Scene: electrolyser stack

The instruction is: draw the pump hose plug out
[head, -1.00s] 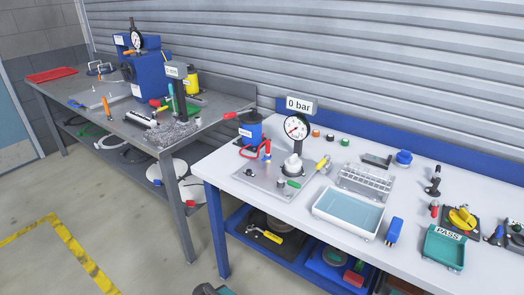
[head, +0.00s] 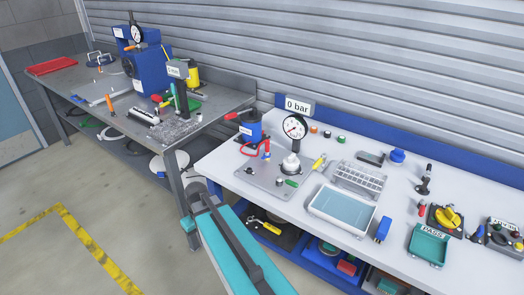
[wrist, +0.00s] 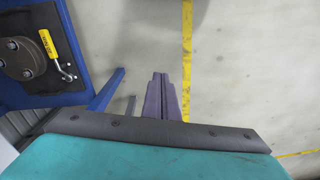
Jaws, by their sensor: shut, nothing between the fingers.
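A blue pump (head: 250,131) with a red-gripped lever stands at the back left of the white bench. A red hose (head: 246,149) loops from it towards a metal plate (head: 256,180). The small red and blue piece (head: 266,149) at the hose's plate end appears to be the plug; whether it is seated is too small to tell. A gauge (head: 294,128) under a "0 bar" sign stands on the plate. In the wrist view my gripper (wrist: 160,77) is shut and empty, over the floor beside the bench's blue frame, away from the plug.
A shallow tray (head: 342,209), a rack (head: 360,176) and a teal PASS bin (head: 428,244) stand right of the plate. A yellow-handled tool (wrist: 47,47) lies on the bench's lower shelf. A grey bench (head: 215,105) stands left. The floor at left is clear.

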